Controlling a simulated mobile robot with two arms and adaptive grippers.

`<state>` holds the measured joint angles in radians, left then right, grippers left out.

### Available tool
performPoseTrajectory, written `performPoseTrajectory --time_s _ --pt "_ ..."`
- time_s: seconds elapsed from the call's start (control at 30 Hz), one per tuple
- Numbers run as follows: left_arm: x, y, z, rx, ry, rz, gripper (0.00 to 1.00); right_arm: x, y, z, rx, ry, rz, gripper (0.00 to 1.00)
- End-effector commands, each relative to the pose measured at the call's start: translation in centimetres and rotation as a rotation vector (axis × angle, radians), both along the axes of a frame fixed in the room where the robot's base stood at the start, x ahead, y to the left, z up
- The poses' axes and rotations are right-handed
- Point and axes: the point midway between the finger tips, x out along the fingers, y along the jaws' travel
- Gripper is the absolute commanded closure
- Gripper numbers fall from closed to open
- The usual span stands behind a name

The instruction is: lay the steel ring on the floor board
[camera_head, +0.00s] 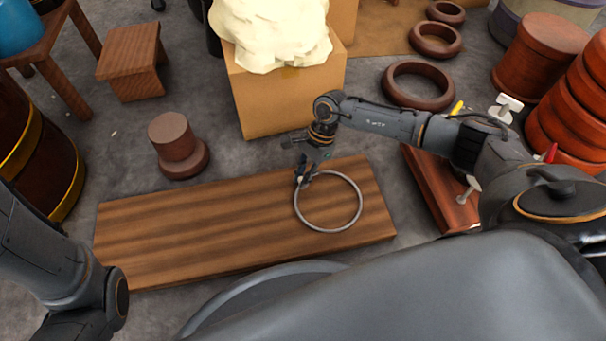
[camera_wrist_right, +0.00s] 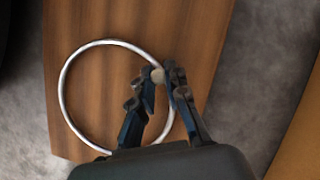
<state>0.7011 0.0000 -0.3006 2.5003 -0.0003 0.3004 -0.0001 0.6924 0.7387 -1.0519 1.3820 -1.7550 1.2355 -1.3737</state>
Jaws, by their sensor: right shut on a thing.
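The steel ring (camera_head: 328,231) is a thin grey hoop seen over the right part of the wooden floor board (camera_head: 190,235) in the head view. My right gripper (camera_head: 303,180) is shut on the ring's far edge. In the right wrist view, the ring (camera_wrist_right: 66,75) shows nearly whole over the board (camera_wrist_right: 190,25), with the right gripper's fingers (camera_wrist_right: 158,82) pinching its rim. I cannot tell whether the ring touches the board or hangs just above it. My left arm shows at the lower left, but its gripper is out of view.
A brown stepped wooden piece (camera_head: 175,143) stands behind the board. A cardboard box (camera_head: 285,100) with a cream bundle (camera_head: 270,35) stands farther back. A reddish tool board (camera_head: 440,190) lies to the right. Brown wooden rings (camera_head: 417,104) lie behind my right arm.

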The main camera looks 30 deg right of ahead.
Motion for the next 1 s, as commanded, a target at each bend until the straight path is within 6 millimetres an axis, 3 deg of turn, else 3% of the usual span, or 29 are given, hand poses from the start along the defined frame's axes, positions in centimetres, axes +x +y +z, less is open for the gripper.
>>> performPoseTrajectory --time_s 0.77,0.8,0.9,1.0 --pt "0.01 0.00 -0.25 0.000 0.001 0.000 0.65 0.04 0.00 -0.20 0.000 -0.001 0.000 1.00" --pt "0.01 0.00 -0.25 0.000 0.001 0.000 0.65 0.04 0.00 -0.20 0.000 -0.001 0.000 0.82" --pt "0.02 0.00 -0.25 0.000 0.001 0.000 0.65 0.04 0.00 -0.21 0.000 -0.001 0.000 0.62" --pt "0.02 0.00 -0.25 0.000 0.001 0.000 0.65 0.03 -0.01 -0.21 0.000 -0.001 0.000 0.60"
